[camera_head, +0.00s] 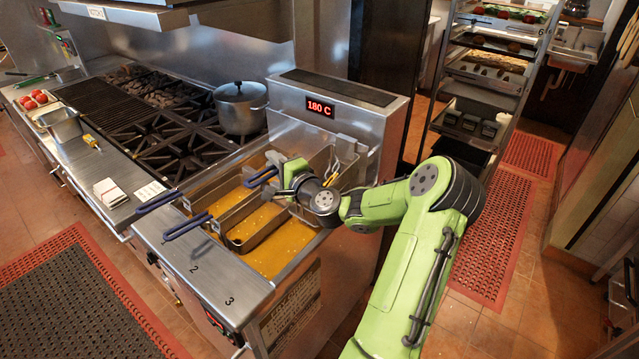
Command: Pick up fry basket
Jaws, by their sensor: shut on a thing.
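The fryer holds yellow oil (285,262) with metal fry baskets in it. One fry basket (262,232) sits in the oil near the front, and its blue handle (188,226) reaches out to the left over the counter. Another blue handle (158,201) reaches out further back. A third blue handle (261,177) is beside my gripper (279,181), above the fryer. My gripper is shut on this third basket's handle. My wrist hides part of this basket, so I cannot tell how high it sits.
The fryer's back housing (350,122) shows "180 C". A steel pot (241,107) stands on the burners to the left. A tray rack (484,75) stands behind my arm. The numbered front counter (207,268) is mostly clear. Red floor mats lie around.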

